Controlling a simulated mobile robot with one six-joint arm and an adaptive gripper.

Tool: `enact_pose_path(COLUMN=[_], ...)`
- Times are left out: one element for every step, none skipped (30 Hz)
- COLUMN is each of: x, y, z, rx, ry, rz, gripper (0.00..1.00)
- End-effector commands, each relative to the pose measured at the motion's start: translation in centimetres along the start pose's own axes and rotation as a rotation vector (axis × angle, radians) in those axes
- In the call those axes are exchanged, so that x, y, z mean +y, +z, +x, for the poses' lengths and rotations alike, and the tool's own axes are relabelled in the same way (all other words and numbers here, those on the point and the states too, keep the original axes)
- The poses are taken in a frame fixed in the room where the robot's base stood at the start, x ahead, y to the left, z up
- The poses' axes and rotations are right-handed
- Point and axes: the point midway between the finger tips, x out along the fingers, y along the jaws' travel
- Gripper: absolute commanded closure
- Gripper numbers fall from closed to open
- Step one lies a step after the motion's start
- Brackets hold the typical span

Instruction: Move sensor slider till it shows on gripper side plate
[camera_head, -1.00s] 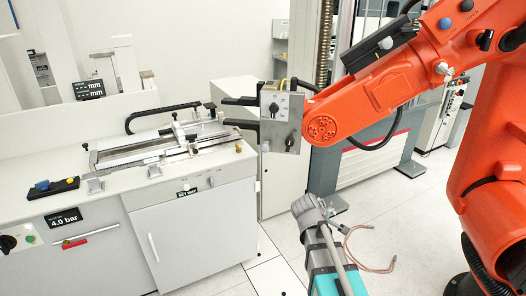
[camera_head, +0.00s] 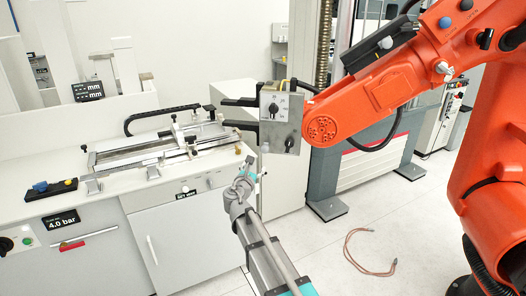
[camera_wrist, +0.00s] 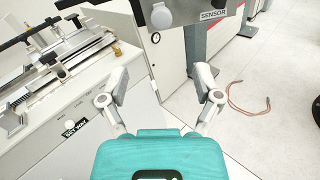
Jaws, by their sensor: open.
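The orange arm holds a grey gripper side plate (camera_head: 283,118) with dark knobs and small white labels on it; two black fingers reach left from it. In the wrist view the lower part of the plate (camera_wrist: 188,30) hangs ahead of my gripper, with a round light-grey knob (camera_wrist: 161,16) beside a "SENSOR" label (camera_wrist: 213,14). I cannot tell the slider's setting. My gripper (camera_wrist: 162,82) is open and empty, its two fingers apart below the plate. In the head view my gripper (camera_head: 248,168) is below and left of the plate, not touching it.
A white bench (camera_head: 110,190) with a measuring device (camera_head: 155,150) stands at left. The orange arm (camera_head: 380,95) fills the upper right. A grey machine (camera_head: 350,170) stands behind. A reddish cable (camera_head: 370,255) lies on the otherwise clear floor at right.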

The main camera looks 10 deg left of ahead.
Motion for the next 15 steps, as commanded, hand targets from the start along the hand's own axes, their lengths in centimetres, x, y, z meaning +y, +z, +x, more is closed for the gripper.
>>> enact_pose_path(x=[0.0,0.0,-0.1,-0.1,-0.1,-0.1,-0.1,-0.1,-0.1,-0.1,-0.1,-0.1,0.0,0.0,0.0], y=[0.0,0.0,0.0,0.0,0.0,0.0,0.0,0.0,0.0,0.0,0.0,0.0,0.0,0.0,0.0], z=[0.0,0.0,0.0,0.0,0.0,0.0,0.0,0.1,0.2,0.2,0.4,0.6,0.7,0.9,1.2], rx=[0.0,0.0,0.001,0.001,0.001,0.001,0.001,0.001,0.001,0.001,0.001,0.001,0.001,0.001,0.001], ry=[-0.001,-0.001,-0.001,-0.001,-0.002,-0.002,-0.002,-0.002,-0.002,-0.003,-0.003,-0.003,-0.003,-0.004,-0.004], rz=[0.001,0.001,0.002,0.002,0.003,0.003,0.004,0.004,0.004,0.004,0.004,0.005,0.005,0.005,0.005], gripper=[0.18,0.18,0.18,0.18,0.18,0.18,0.18,0.18,0.18,0.18,0.18,0.18,0.18,0.18,0.18])
